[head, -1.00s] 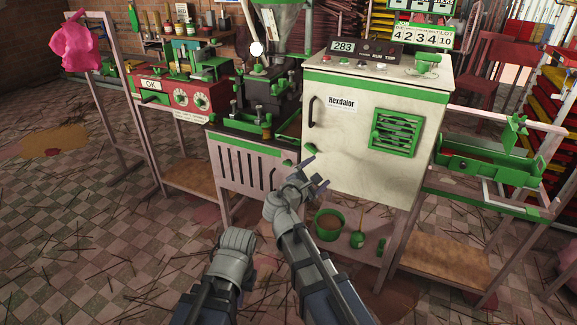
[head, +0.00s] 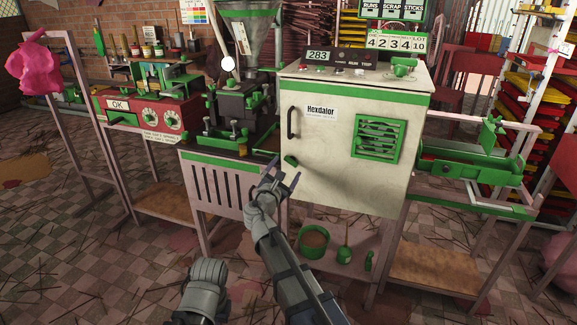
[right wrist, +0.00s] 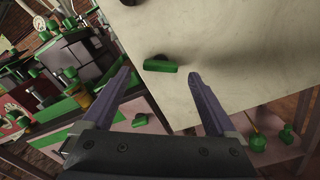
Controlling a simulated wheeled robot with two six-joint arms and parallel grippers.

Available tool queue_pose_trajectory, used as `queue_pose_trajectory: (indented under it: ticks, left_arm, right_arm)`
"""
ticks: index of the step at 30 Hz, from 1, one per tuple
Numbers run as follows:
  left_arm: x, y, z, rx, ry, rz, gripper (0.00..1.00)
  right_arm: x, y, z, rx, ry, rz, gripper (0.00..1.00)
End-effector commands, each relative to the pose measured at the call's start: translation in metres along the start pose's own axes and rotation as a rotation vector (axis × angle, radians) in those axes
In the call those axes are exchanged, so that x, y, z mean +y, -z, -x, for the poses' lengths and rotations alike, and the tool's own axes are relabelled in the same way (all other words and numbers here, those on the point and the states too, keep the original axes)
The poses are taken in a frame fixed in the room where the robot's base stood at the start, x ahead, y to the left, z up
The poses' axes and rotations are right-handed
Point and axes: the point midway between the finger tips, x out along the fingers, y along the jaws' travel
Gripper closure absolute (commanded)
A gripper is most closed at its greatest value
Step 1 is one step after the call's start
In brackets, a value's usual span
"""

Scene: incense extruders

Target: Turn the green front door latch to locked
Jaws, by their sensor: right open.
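The green front door latch (head: 291,160) sits low at the left edge of the cream cabinet door (head: 330,170). In the head view its short bar slants down to the right. In the right wrist view the latch (right wrist: 161,67) shows beyond and between my fingertips, its bar lying nearly level in that tilted picture. My right gripper (head: 283,170) is open and empty, just in front of and below the latch. In the right wrist view both fingers (right wrist: 158,84) are wide apart and the latch appears clear of them. My left gripper's fingers are not visible.
A black door handle (head: 292,122) is above the latch, and a green vent (head: 377,138) is to the right. A green-trimmed extruder (head: 240,110) stands left of the cabinet. A green pot (head: 313,241) and small green tools sit on the shelf below.

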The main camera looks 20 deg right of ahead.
Motion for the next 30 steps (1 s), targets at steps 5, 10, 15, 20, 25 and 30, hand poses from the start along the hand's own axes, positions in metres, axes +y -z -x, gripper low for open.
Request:
queue_pose_trajectory:
  ticks: [5,10,15,20,25,30]
  left_arm:
    - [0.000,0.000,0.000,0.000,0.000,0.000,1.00]
    - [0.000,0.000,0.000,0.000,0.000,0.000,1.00]
    - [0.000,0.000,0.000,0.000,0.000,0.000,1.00]
    - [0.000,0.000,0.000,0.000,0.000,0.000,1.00]
    - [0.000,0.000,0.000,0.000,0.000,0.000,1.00]
    - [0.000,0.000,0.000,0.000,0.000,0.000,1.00]
  right_arm:
    - [0.001,0.001,-0.028,-0.001,0.001,-0.001,0.07]
    - [0.000,0.000,-0.034,0.000,0.000,-0.001,0.07]
    - [0.000,0.000,-0.033,0.000,0.000,-0.001,0.09]
    - [0.000,0.000,-0.033,0.000,0.000,-0.001,0.27]
    - [0.000,0.000,-0.033,0.000,0.000,-0.001,0.46]
    - [0.000,0.000,-0.033,0.000,0.000,-0.001,0.65]
